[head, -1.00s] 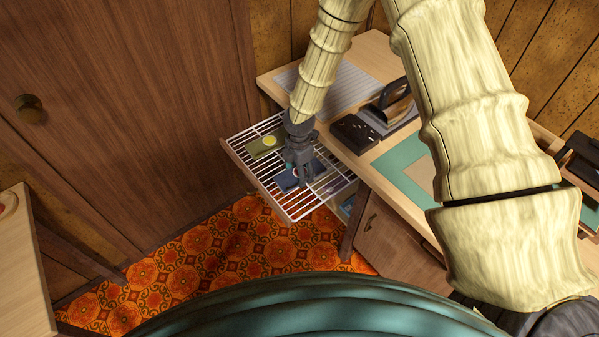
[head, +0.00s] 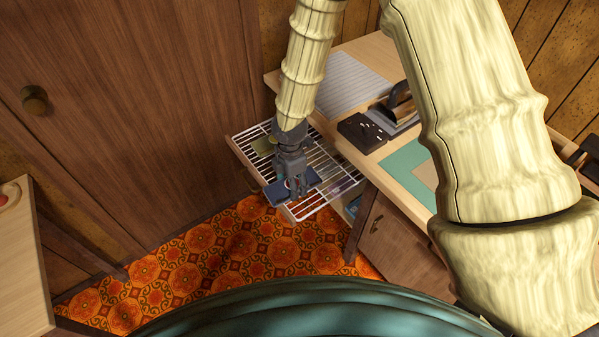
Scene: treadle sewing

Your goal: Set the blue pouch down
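The blue pouch (head: 281,194) is a small dark blue flat piece with a pale and red spot, over the near left part of the white wire rack (head: 306,213). My gripper (head: 293,194) points down at it and appears shut on it. The fingers and palm cover part of the pouch. I cannot tell whether the pouch touches the wires or is just above them.
An olive green pouch (head: 263,145) lies on the rack's far left part, partly hidden by my arm. The desk (head: 381,52) beside the rack carries a black box (head: 361,132), an iron (head: 400,100) and a green mat (head: 404,164). Patterned floor (head: 200,262) lies below.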

